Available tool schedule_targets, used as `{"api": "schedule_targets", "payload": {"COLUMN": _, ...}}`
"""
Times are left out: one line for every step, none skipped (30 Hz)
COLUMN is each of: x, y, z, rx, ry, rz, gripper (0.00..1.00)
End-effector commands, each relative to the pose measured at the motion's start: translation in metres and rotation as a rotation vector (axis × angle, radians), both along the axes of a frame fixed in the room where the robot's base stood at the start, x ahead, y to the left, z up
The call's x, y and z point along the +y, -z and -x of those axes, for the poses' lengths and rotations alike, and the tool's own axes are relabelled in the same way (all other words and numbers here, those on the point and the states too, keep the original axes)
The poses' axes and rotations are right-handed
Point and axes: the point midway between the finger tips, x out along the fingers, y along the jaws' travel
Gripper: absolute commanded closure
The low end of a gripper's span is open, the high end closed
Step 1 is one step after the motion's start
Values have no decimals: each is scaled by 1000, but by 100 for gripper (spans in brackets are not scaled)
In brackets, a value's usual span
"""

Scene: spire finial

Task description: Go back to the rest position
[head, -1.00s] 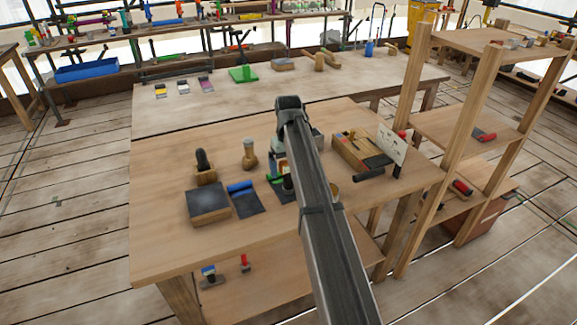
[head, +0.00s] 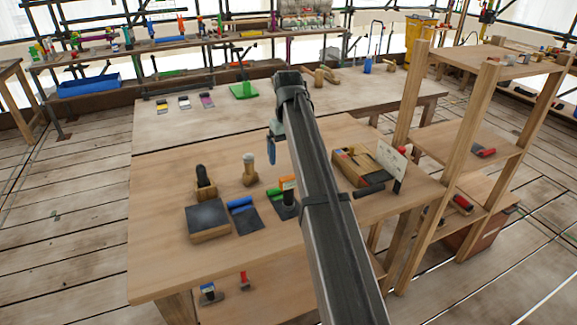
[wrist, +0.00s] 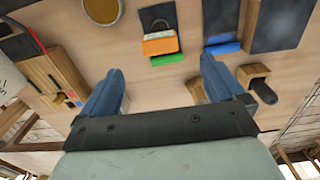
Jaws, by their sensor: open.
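My gripper (wrist: 161,68) is open, with its two blue fingers apart and nothing between them in the wrist view. In the head view my gripper (head: 271,146) hangs above the wooden bench (head: 165,245), left of my arm link, and only part of it shows.
A wooden toolbox (head: 356,166) stands right of my arm. A tall wooden shelf (head: 469,130) rises at the bench's right end.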

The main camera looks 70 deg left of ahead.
Motion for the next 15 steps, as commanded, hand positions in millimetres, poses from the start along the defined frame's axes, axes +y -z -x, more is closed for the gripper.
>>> {"api": "schedule_targets", "payload": {"x": 1, "y": -8, "z": 0, "rx": 0, "ry": 0, "rz": -1, "gripper": 4}}
{"api": "schedule_targets", "payload": {"x": 1, "y": -11, "z": 0, "rx": 0, "ry": 0, "rz": -2, "gripper": 4}}
{"api": "schedule_targets", "payload": {"x": 1, "y": -15, "z": 0, "rx": 0, "ry": 0, "rz": -2, "gripper": 4}}
{"api": "schedule_targets", "payload": {"x": 1, "y": -17, "z": 0, "rx": 0, "ry": 0, "rz": -1, "gripper": 4}}
{"api": "schedule_targets", "payload": {"x": 1, "y": -20, "z": 0, "rx": 0, "ry": 0, "rz": -1, "gripper": 4}}
{"api": "schedule_targets", "payload": {"x": 0, "y": -22, "z": 0, "rx": 0, "ry": 0, "rz": 0, "gripper": 4}}
{"api": "schedule_targets", "payload": {"x": 0, "y": -23, "z": 0, "rx": 0, "ry": 0, "rz": 0, "gripper": 4}}
{"api": "schedule_targets", "payload": {"x": 0, "y": -24, "z": 0, "rx": 0, "ry": 0, "rz": 0, "gripper": 4}}
{"api": "schedule_targets", "payload": {"x": 0, "y": -25, "z": 0, "rx": 0, "ry": 0, "rz": 0, "gripper": 4}}
{"api": "schedule_targets", "payload": {"x": 0, "y": -25, "z": 0, "rx": 0, "ry": 0, "rz": 0, "gripper": 4}}
{"api": "schedule_targets", "payload": {"x": 0, "y": -26, "z": 0, "rx": 0, "ry": 0, "rz": 0, "gripper": 4}}
{"api": "schedule_targets", "payload": {"x": 0, "y": -26, "z": 0, "rx": 0, "ry": 0, "rz": 0, "gripper": 4}}
{"api": "schedule_targets", "payload": {"x": 0, "y": -26, "z": 0, "rx": 0, "ry": 0, "rz": 0, "gripper": 4}}
{"api": "schedule_targets", "payload": {"x": 0, "y": -26, "z": 0, "rx": 0, "ry": 0, "rz": 0, "gripper": 4}}
{"api": "schedule_targets", "payload": {"x": -1, "y": -25, "z": 0, "rx": 0, "ry": 0, "rz": 1, "gripper": 4}}
